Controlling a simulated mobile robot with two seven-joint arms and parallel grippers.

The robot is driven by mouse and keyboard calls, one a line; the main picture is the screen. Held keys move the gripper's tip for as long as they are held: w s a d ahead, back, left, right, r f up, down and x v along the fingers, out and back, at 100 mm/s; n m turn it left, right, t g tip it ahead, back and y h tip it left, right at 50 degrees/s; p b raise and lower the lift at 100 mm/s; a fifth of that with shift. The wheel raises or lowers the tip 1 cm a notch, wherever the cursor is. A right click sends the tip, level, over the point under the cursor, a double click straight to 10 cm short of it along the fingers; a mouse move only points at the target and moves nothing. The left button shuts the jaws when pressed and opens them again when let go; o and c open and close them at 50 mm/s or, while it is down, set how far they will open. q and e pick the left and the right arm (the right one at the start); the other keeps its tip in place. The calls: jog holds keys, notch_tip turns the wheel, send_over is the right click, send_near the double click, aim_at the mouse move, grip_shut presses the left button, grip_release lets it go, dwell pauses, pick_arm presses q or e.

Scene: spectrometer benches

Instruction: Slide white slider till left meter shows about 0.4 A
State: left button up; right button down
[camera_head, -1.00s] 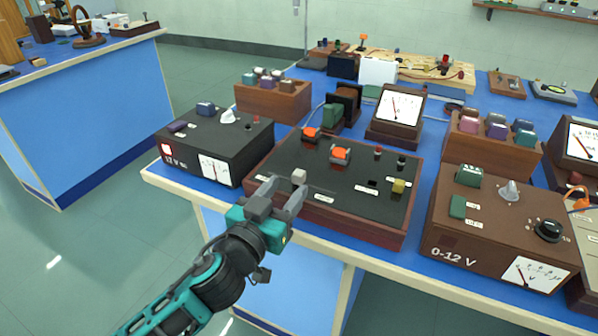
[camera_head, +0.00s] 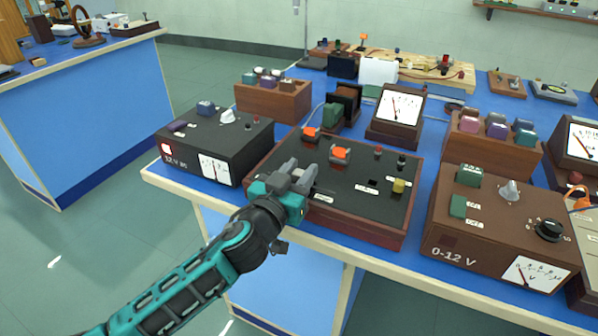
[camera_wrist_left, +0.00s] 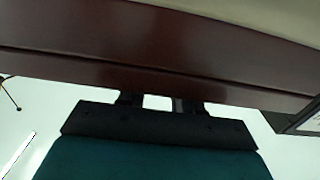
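The rheostat-like black panel (camera_head: 340,205) in a brown wooden box stands at the bench's front edge, with a slot along its left front part. My left gripper (camera_head: 301,170) reaches over this slot from the front. Its two fingers stand a little apart, where the white slider was seen before. The slider is hidden or merges with the pale fingers, so I cannot tell whether they hold it. The left wrist view shows the fingers (camera_wrist_left: 157,104) against the box's dark wooden front. The left meter (camera_head: 400,106) has a white dial with a dark needle; its value is too small to read.
A black supply unit (camera_head: 215,145) stands left of the panel and a brown 0-12 V supply (camera_head: 490,225) right of it. Another meter (camera_head: 583,140) is at the right edge. Open floor lies in front of the bench.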

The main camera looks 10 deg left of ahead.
aim_at(321, 190)
pick_arm(q)
grip_shut()
jog(key=shift+s+d+b, duration=0.1)
jog(key=shift+s+d, duration=0.1)
jog(key=shift+d, duration=0.55)
jog(key=shift+s+d+b, duration=0.15)
jog(key=shift+s+d, duration=0.05)
jog(key=shift+d, duration=0.6)
jog(key=shift+s+d+b, duration=0.1)
jog(key=shift+s+d, duration=0.1)
jog(key=shift+d, duration=0.55)
jog(key=shift+o, duration=1.6)
grip_release()
jog(key=v, duration=1.3)
